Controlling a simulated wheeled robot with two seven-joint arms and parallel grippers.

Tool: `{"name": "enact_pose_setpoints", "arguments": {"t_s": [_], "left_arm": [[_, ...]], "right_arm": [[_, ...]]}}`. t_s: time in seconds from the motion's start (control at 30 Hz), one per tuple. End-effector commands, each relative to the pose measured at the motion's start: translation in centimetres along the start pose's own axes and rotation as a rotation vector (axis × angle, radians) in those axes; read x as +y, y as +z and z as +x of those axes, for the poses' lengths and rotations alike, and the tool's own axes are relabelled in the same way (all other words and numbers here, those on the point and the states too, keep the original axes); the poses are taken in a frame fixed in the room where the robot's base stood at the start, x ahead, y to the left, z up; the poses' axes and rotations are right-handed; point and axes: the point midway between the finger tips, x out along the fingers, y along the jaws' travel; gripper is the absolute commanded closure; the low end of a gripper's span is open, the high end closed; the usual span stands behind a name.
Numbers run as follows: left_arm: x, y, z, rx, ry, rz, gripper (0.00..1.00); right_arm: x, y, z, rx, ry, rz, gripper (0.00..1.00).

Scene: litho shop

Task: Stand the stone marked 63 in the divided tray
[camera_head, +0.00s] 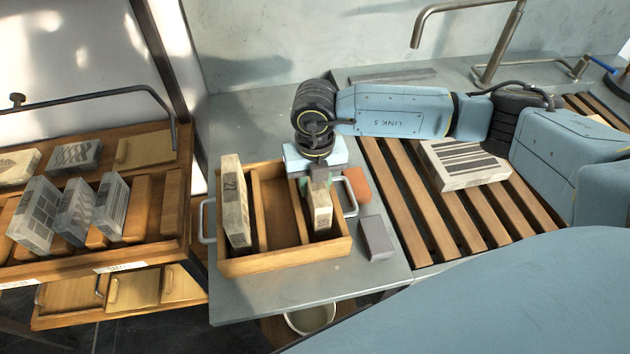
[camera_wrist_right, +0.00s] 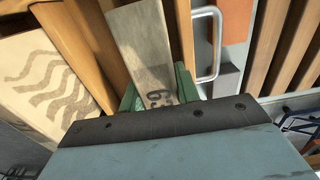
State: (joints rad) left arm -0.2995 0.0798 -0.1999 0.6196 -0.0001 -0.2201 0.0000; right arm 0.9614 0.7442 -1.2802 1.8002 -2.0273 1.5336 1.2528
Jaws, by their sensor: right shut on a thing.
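The divided tray (camera_head: 290,258) is a wooden box with metal side handles on the grey counter. The stone marked 63 (camera_head: 321,212) is a pale slab standing upright in the tray's right compartment. My right gripper (camera_head: 318,182) is above that compartment, shut on the stone's upper end. In the right wrist view the green-padded fingers (camera_wrist_right: 160,92) clasp the stone (camera_wrist_right: 143,45), and its number shows between them. The stone's lower end is hidden by the tray wall, so I cannot tell if it touches the floor. My left gripper is out of view.
Another pale stone (camera_head: 234,200) stands in the tray's left compartment; the middle compartment is empty. A grey block (camera_head: 376,238) and an orange block (camera_head: 357,185) lie right of the tray. A striped stone (camera_head: 462,163) lies on the slatted rack. A rack with several stones (camera_head: 150,215) stands left.

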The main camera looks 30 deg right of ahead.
Motion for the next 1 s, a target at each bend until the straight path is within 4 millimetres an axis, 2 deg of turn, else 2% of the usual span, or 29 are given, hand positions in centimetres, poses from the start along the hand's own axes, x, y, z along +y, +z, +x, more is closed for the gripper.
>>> {"name": "enact_pose_setpoints", "arguments": {"t_s": [0.7,0.73,0.9,1.0], "left_arm": [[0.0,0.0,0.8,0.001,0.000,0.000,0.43],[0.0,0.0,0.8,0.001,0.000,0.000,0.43],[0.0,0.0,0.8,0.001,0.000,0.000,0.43],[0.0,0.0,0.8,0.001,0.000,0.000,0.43]], "right_arm": [[0.1,0.2,0.8,-0.006,0.005,0.000,1.00],[0.1,0.2,0.7,-0.006,0.005,0.000,0.64],[0.1,0.1,0.8,-0.003,0.003,0.000,0.43],[0.1,0.1,0.8,-0.002,0.002,0.000,0.43]]}}
